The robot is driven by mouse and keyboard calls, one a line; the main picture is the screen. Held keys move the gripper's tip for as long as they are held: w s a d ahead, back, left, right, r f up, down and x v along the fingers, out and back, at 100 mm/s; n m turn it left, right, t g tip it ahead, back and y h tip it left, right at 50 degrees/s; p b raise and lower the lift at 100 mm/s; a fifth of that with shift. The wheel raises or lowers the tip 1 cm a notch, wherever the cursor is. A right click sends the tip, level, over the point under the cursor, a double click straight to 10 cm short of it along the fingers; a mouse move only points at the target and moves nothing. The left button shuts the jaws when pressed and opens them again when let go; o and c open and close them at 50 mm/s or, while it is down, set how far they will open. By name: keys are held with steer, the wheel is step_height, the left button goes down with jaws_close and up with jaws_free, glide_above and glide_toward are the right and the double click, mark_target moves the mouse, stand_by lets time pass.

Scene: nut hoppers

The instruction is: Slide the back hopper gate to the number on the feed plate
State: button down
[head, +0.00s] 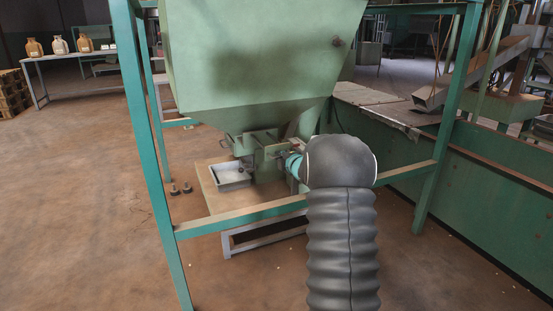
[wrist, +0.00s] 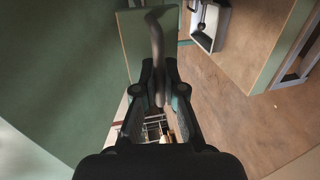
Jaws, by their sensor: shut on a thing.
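The green hopper (head: 255,60) hangs in a teal frame, narrowing to a gate assembly (head: 262,145) at its lower outlet. In the head view my arm covers part of this assembly, and my gripper's fingertips are hidden. In the wrist view my gripper (wrist: 160,95) is shut on a grey, curved rod-like handle (wrist: 155,40), which stands beside a green plate (wrist: 133,45). I take it for the gate handle. I cannot make out a feed plate number or read the gate's position in either view.
A grey metal tray (head: 230,178) sits below the outlet on a low stand; it also shows in the wrist view (wrist: 203,42). Teal frame rails (head: 240,217) cross in front. A table (head: 85,54) with several jugs stands far left. The floor at left is mostly clear.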

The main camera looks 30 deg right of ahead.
steer(key=c, duration=1.3)
jaws_free()
steer(key=shift+o, duration=0.2)
steer(key=v, duration=1.2)
